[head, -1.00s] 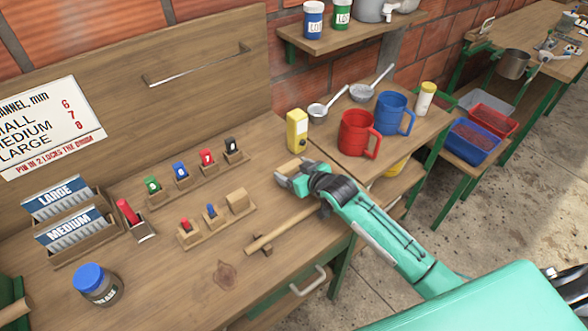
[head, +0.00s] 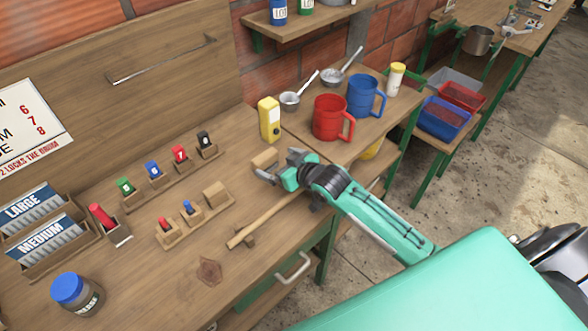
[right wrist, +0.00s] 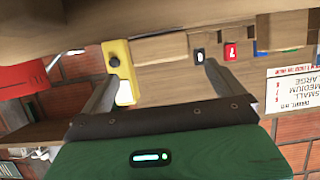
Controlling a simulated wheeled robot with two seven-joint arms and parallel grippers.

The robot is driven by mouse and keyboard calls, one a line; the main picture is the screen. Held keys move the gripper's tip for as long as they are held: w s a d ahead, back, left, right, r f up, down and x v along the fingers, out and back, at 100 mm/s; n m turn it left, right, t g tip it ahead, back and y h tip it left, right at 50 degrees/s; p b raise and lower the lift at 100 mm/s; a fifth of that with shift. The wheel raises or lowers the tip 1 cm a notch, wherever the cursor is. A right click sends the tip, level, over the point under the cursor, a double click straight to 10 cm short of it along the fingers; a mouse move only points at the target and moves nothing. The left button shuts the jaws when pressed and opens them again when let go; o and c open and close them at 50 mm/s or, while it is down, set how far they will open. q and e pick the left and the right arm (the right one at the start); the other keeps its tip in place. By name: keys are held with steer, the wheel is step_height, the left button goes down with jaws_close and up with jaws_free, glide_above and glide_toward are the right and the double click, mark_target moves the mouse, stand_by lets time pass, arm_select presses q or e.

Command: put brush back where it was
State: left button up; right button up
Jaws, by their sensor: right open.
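A wooden-handled tool (head: 262,222), which looks like the brush, lies on the bench across a small wooden rest (head: 248,239). Its far end is hidden by my right arm, so I cannot see bristles. My right gripper (head: 268,174) is open above the bench, beyond the handle and just in front of a small wooden block (head: 264,157). In the right wrist view the two fingers (right wrist: 158,92) are spread apart, with nothing visibly gripped. My left gripper is out of view.
Racks with coloured pegs (head: 165,178) and a jar (head: 77,294) are on the left. The bench front is mostly clear.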

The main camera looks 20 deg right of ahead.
steer(key=v, duration=0.7)
steer(key=shift+s+r+b, duration=0.1)
steer(key=shift+b, duration=0.3)
steer(key=shift+s, duration=0.1)
